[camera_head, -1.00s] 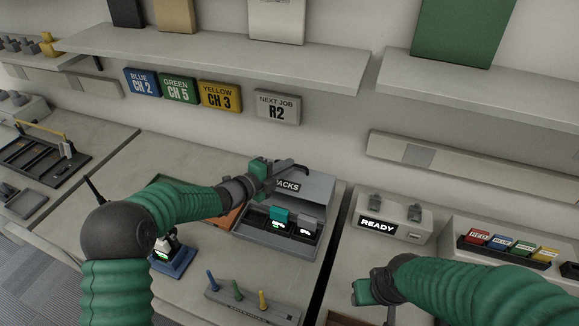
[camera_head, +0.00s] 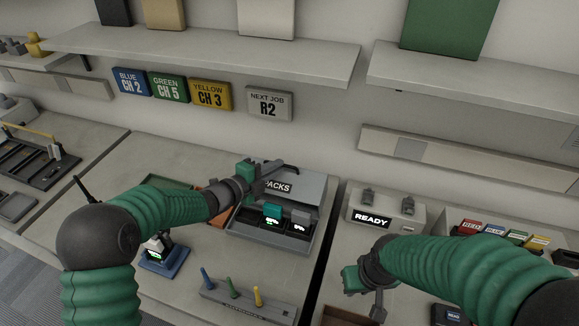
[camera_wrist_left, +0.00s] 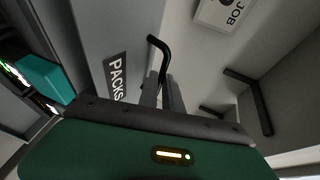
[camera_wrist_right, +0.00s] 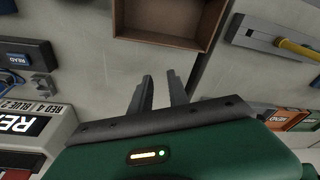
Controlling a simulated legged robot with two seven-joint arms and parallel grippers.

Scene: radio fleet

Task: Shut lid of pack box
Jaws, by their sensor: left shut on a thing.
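The pack box (camera_head: 250,233) stands on the bench in the middle of the head view. Its grey lid (camera_head: 303,190), labelled PACKS, is raised and tilted above the back of the box. The lid also fills much of the left wrist view (camera_wrist_left: 98,35). A dark bent handle (camera_wrist_left: 154,43) sticks out from the lid. My left gripper (camera_head: 270,178) is shut on this handle, with its fingers (camera_wrist_left: 162,92) around it. A teal-topped pack (camera_head: 272,213) and a grey-topped pack (camera_head: 299,218) sit inside the box. My right gripper (camera_wrist_right: 158,77) is open and empty over the bench.
A READY unit (camera_head: 385,212) stands right of the box. A blue stand (camera_head: 165,257) and a rack with coloured pegs (camera_head: 235,295) are in front. A shelf (camera_head: 210,55) hangs above. An open brown tray (camera_wrist_right: 165,25) lies near my right gripper.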

